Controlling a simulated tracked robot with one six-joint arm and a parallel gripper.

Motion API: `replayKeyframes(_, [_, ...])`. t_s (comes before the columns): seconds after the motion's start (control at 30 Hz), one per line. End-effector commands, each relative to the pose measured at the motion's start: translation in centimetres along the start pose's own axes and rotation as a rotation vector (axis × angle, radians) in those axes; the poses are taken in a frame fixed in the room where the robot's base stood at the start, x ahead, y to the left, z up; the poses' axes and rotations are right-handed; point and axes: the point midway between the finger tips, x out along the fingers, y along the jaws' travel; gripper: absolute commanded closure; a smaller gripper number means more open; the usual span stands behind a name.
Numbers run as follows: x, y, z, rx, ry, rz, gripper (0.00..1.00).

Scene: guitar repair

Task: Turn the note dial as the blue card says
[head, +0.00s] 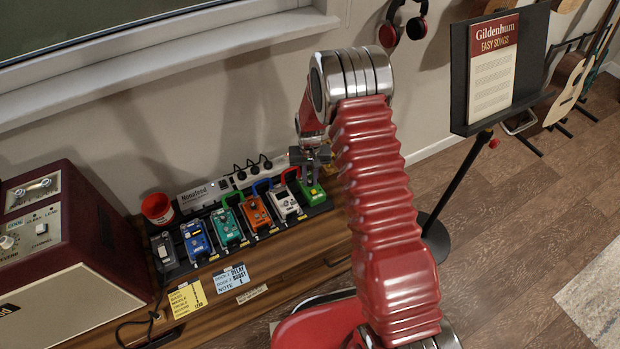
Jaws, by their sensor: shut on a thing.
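The blue card (232,278) lies on the wooden bench, in front of the pedal row. Its print shows words like DELAY, BOOST and NOTE; the full text is too small to read surely. A green pedal (313,194) stands at the right end of the row. My gripper (309,174) reaches down onto the top of the green pedal and is shut on a small dial there. The dial itself is hidden by the fingers, so its markings and setting cannot be read.
White (284,203), orange (256,214), teal (227,227) and blue (196,240) pedals stand close to the left. A yellow card (187,299) lies on the bench. A red amplifier (60,240) is far left, a red cup (157,208) behind. A music stand (495,70) is at right.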

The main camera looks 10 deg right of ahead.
Motion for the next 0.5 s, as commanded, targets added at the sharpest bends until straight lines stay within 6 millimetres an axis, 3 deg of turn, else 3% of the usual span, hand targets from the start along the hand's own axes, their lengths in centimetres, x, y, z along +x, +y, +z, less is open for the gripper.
replayKeyframes(0.5, [-0.03, 0.03, 0.05, -0.17, -0.002, 0.0, 1.0])
